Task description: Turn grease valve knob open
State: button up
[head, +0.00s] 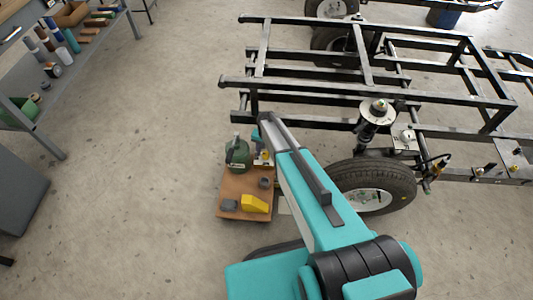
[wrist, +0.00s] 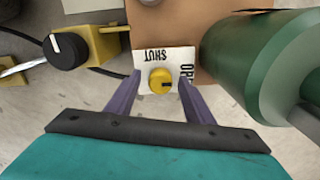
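The yellow grease valve knob (wrist: 160,80) sits on a white label plate (wrist: 178,58) in the wrist view. The plate reads SHUT, upside down, and a partly hidden word starting "OP" at its right edge. A small dark mark shows on the knob's face. My gripper (wrist: 160,84) is open, with one purple finger on each side of the knob and visible gaps between. Whether the fingertips are level with the knob is hard to tell. In the head view my arm hides the knob.
A green cylinder (wrist: 255,65) stands close on the right in the wrist view. A black knob (wrist: 65,50) on a yellow bracket is at left. In the head view, a brown board (head: 230,207) holds a yellow block (head: 255,203); the black frame (head: 340,88) and a wheel (head: 385,180) are beside my arm.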

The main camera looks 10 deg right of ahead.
aim_at(266, 154)
notch_tip(266, 154, up, 14)
jog(key=p, duration=0.1)
dwell(0.9)
jog(key=shift+f, duration=0.15)
jog(key=s+f+g, duration=0.1)
jog(key=s+f, duration=0.4)
jog(key=s, duration=0.6)
jog(key=s+f+g, duration=0.2)
jog(key=s+f, duration=0.3)
jog(key=s, duration=0.5)
jog(key=s+n+g, duration=0.2)
jog(key=s+n, duration=0.2)
jog(key=s, duration=1.6)
notch_tip(266, 154, up, 14)
jog(key=s+n+p, duration=0.2)
jog(key=p, duration=1.1)
jog(key=shift+s+a+r, duration=0.2)
jog(key=shift+a, duration=0.05)
